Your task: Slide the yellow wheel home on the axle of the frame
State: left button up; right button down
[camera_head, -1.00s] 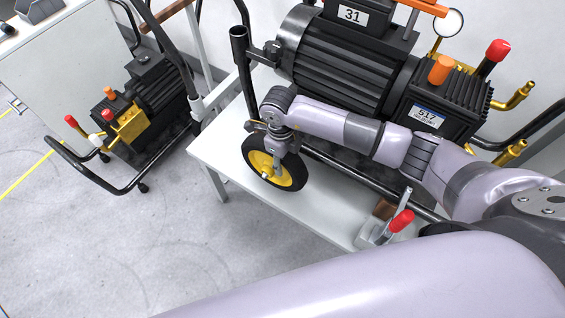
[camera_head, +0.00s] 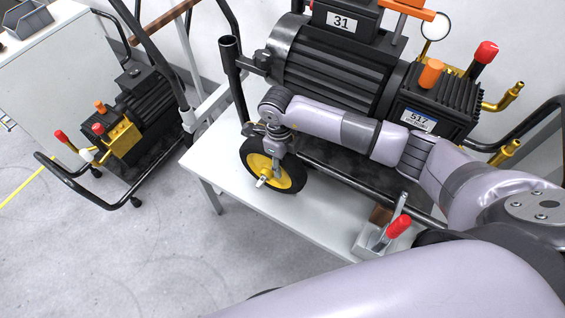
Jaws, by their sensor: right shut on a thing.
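The yellow wheel (camera_head: 290,182), a yellow hub in a black tyre, stands upright at the near left end of the black tube frame (camera_head: 345,174). My right gripper (camera_head: 276,168) reaches down over its top left side and is shut on it. A small pale piece (camera_head: 262,182) shows at the hub; I cannot tell whether it is the axle end or a fingertip. The axle and the gap between wheel and frame are hidden behind the wheel and gripper, so how far the wheel sits on is not visible. My left gripper is out of view.
The frame carries a black pump (camera_head: 335,65) on a white table (camera_head: 225,185). A red-handled clamp (camera_head: 398,227) stands at the table's front edge. Another pump cart (camera_head: 135,120) is on the floor at left. My lilac arm link covers the lower right.

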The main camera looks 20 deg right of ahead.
jog(key=shift+r, duration=0.1)
jog(key=c, duration=0.8)
grip_release()
jog(key=shift+c, duration=0.2)
jog(key=shift+s, duration=0.1)
jog(key=r, duration=1.2)
jog(key=shift+w+a, duration=0.3)
